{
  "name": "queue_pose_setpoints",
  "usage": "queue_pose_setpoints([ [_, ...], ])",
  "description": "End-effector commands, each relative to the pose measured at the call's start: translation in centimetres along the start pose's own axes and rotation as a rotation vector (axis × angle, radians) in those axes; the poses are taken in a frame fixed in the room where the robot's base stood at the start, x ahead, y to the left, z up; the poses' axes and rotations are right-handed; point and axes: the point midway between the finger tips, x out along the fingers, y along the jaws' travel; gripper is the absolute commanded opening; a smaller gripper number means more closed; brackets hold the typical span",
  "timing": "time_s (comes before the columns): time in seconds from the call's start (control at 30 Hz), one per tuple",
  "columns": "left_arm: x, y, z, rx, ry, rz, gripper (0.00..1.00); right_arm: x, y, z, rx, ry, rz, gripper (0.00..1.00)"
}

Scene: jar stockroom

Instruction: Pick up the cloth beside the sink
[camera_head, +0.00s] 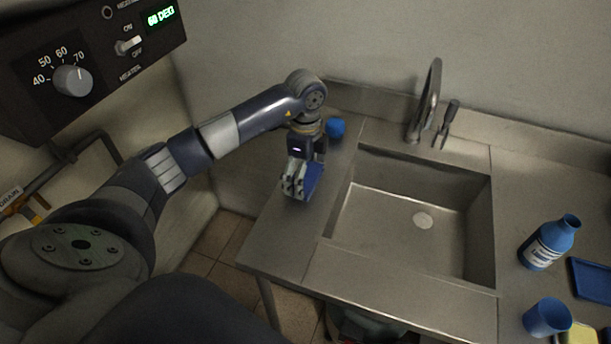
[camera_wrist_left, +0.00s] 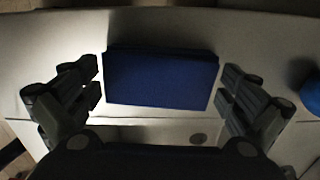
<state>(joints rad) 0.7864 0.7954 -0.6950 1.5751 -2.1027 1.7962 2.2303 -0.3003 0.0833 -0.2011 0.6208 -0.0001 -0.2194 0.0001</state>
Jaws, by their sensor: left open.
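The cloth (camera_wrist_left: 160,80) is a dark blue, flat rectangle. In the head view the cloth (camera_head: 314,181) lies on the steel counter left of the sink (camera_head: 400,220), partly hidden by my left gripper (camera_head: 299,186). In the left wrist view my left gripper (camera_wrist_left: 160,95) is open, with one finger on each side of the cloth and a gap to each edge. I cannot tell how high the fingers are above the counter. My right gripper is not in view.
A blue object (camera_head: 336,127) stands on the counter behind my left gripper. The tap (camera_head: 428,100) rises behind the sink. At the right are a blue bottle (camera_head: 548,243), a blue cup (camera_head: 547,317) and a blue tray (camera_head: 591,279). A control panel (camera_head: 90,60) hangs at upper left.

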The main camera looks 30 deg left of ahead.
Motion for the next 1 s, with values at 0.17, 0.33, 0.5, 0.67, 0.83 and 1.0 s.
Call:
queue_pose_setpoints([
  [0.17, 0.2, 0.0, -0.1, 0.001, 0.001, -0.001, 1.0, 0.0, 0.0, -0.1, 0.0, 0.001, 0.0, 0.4],
  [0.33, 0.2, 0.0, -0.1, 0.001, 0.001, 0.0, 0.77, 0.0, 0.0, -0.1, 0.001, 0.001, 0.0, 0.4],
  [0.5, 0.2, 0.0, -0.1, 0.001, 0.001, 0.0, 0.69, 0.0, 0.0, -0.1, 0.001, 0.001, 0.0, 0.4],
  [0.67, 0.2, 0.0, -0.1, 0.001, 0.001, 0.0, 0.69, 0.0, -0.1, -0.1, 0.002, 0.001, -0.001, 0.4],
  [0.83, -0.3, -0.1, -0.1, 0.001, 0.001, -0.002, 0.69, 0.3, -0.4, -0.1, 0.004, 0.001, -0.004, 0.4],
  [1.0, -2.2, -0.1, -0.1, 0.002, 0.002, -0.006, 0.69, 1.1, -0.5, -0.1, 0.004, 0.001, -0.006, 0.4],
])
